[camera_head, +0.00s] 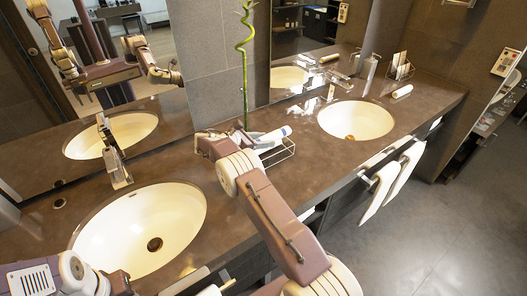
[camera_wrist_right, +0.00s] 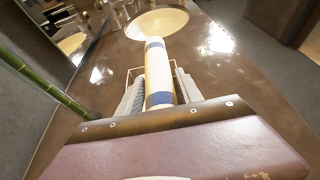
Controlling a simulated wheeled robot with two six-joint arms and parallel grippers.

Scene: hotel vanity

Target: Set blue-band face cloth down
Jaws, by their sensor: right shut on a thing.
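The blue-band face cloth (camera_wrist_right: 158,73) is a white roll with blue bands. In the right wrist view it lies lengthwise between the two grey fingers of my right gripper (camera_wrist_right: 160,92), which is shut on it. In the head view the cloth (camera_head: 273,135) shows at the tip of my right arm, by the mirror between the two sinks. A wire basket (camera_head: 284,154) is just beside and below it; it also shows behind the cloth in the right wrist view (camera_wrist_right: 132,72). I cannot tell if cloth and basket touch. My left arm shows at lower left; its jaws are hidden.
A near sink (camera_head: 170,215) and a far sink (camera_head: 356,119) are set in the brown counter (camera_head: 425,103). A tall green bamboo stalk (camera_head: 245,70) rises beside my right gripper. Another white roll (camera_head: 402,91) lies beyond the far sink. White towels (camera_head: 381,188) hang at the front.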

